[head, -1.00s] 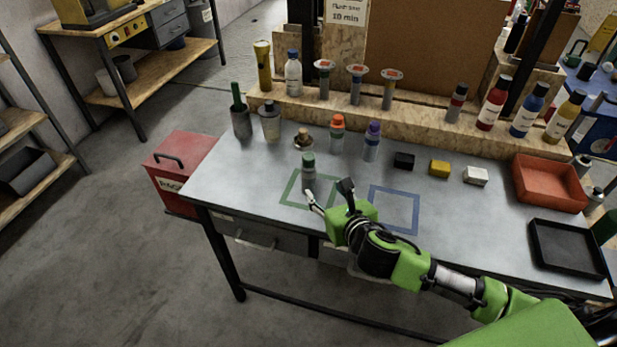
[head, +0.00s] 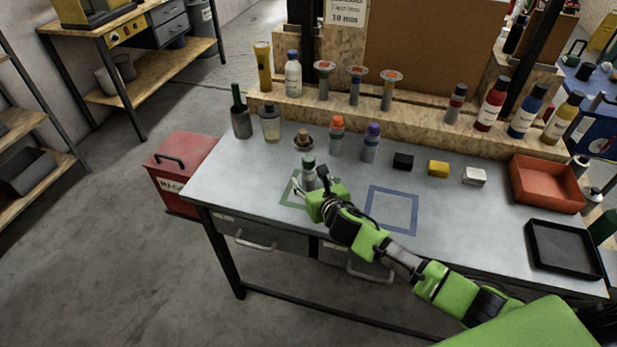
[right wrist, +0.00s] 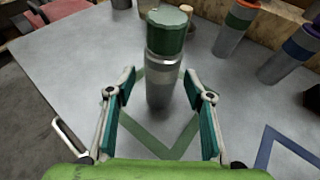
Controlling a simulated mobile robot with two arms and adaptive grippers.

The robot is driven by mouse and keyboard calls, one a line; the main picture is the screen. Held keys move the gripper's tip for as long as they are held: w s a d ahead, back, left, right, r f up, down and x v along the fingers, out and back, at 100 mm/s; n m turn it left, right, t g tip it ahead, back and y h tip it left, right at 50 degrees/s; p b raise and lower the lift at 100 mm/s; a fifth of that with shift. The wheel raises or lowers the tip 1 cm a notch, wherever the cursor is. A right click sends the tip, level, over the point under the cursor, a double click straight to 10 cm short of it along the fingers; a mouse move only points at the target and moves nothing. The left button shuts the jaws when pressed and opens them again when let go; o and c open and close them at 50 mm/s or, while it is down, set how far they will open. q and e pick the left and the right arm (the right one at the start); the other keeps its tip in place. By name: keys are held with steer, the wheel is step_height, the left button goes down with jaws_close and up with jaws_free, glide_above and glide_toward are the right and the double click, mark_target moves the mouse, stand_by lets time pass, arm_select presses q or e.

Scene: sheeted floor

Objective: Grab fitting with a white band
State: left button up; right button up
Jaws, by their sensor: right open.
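A grey cylindrical fitting with a green cap and a pale band below the cap (head: 308,171) stands upright at the back of the green square outline (head: 286,197). It also shows in the right wrist view (right wrist: 163,75). My right gripper (head: 309,183) is open, with its fingers reaching toward the fitting from the front. In the right wrist view the open fingers (right wrist: 160,92) lie to the left and right of the fitting, with gaps on both sides. The fitting's lower front is partly hidden by the gripper in the head view. My left gripper is not in view.
An orange-capped fitting (head: 337,137) and a purple-capped fitting (head: 371,143) stand behind to the right. A small brown-topped part (head: 303,143) stands behind the green-capped fitting. The blue square outline (head: 370,208) is empty. A red bin (head: 548,194) and a black tray (head: 565,268) are at right.

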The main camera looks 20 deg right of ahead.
steer(key=shift+x, duration=0.9)
jaws_close()
steer(key=shift+r, duration=0.15)
steer(key=shift+r, duration=0.1)
